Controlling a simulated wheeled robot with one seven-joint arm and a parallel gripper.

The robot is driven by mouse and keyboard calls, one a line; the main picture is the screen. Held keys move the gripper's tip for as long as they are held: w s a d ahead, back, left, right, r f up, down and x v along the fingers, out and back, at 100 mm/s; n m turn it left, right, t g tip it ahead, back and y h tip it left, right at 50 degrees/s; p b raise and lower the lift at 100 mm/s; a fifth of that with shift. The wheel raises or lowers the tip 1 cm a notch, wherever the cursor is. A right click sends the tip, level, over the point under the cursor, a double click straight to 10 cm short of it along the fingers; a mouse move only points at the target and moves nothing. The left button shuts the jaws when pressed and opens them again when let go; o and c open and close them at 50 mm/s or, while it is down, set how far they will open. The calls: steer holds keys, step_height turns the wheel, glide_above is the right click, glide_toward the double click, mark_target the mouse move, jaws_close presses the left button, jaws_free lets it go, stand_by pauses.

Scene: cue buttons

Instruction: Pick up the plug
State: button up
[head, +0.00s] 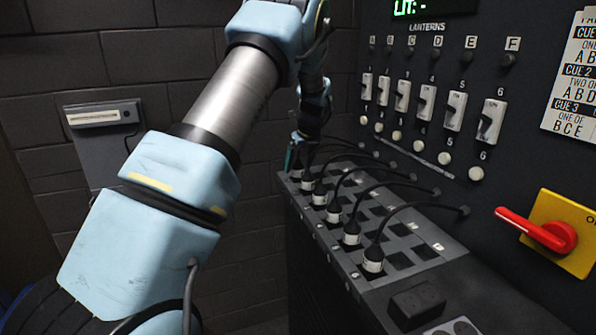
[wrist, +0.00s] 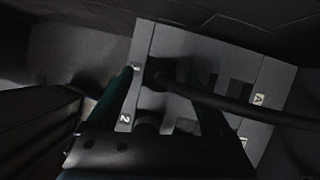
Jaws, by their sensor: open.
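Several black plugs with white bands stand in a row along the front of the socket panel (head: 405,262); the nearest plug (head: 373,262) is plainest. My gripper (head: 293,157) is over the far end of this row, partly hidden by my arm. In the wrist view, my gripper (wrist: 168,80) is open, with green fingers on either side of a black plug (wrist: 156,73). This plug's cable runs right, past the right finger. I cannot tell whether the fingers touch it. Another dark plug (wrist: 148,124) shows lower, near the "2" label.
Black cables (head: 400,208) arch from the plugs to the upright board. The board carries switches (head: 455,112) and a red handle (head: 537,230) on a yellow plate. A dark block (head: 417,305) sits at the panel's near end. A grey wall box (head: 105,145) is at left.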

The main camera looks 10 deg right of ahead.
steer(key=shift+x, duration=0.95)
jaws_close()
